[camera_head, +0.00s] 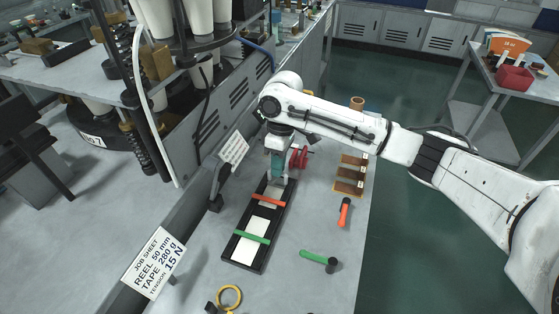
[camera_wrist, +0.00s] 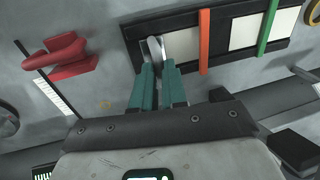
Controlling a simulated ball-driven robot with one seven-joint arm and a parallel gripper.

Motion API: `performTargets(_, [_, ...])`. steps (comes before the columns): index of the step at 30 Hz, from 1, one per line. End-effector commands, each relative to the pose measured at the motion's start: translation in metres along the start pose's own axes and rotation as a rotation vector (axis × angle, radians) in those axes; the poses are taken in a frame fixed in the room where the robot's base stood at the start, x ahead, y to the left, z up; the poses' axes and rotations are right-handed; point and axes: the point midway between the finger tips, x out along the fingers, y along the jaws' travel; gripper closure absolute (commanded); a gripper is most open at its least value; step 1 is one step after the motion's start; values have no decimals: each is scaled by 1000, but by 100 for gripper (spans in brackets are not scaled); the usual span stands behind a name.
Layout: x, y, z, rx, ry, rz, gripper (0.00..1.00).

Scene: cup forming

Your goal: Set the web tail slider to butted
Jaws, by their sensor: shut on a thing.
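A black splice block (camera_head: 232,264) lies on the bench with pale web pieces in it, crossed by an orange bar (camera_head: 267,202) and a green bar (camera_head: 252,237). My gripper (camera_head: 277,177) reaches down over the block's far end. In the wrist view my gripper's teal fingers (camera_wrist: 157,72) are close together around a pale metal piece (camera_wrist: 154,47) at the end of the block, which appears to be the web tail slider. The fingers and arm hide part of it, so I cannot tell its exact setting.
A red tool (camera_wrist: 68,56) stands close beside my gripper. An orange-handled tool (camera_head: 345,211), a green-handled tool (camera_head: 317,257) and a yellow ring (camera_head: 230,297) lie on the bench. A brown rack (camera_head: 350,176) stands behind them. A job sheet sign (camera_head: 155,262) is at the left edge.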

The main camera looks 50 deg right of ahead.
Motion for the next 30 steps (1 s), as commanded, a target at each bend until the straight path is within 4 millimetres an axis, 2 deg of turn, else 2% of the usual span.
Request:
performTargets(1, [0, -12, 0, -4, -3, -9, 100])
performTargets(6, [5, -35, 0, -4, -2, -9, 100])
performTargets(17, [9, -41, 0, -3, -4, -10, 100])
performTargets(18, [9, -42, 0, -3, -4, -10, 87])
performTargets(24, [9, -41, 0, -3, -2, -9, 67])
performTargets(26, [8, -41, 0, -3, -2, -8, 62])
performTargets(30, [8, -40, 0, -2, -1, -6, 62])
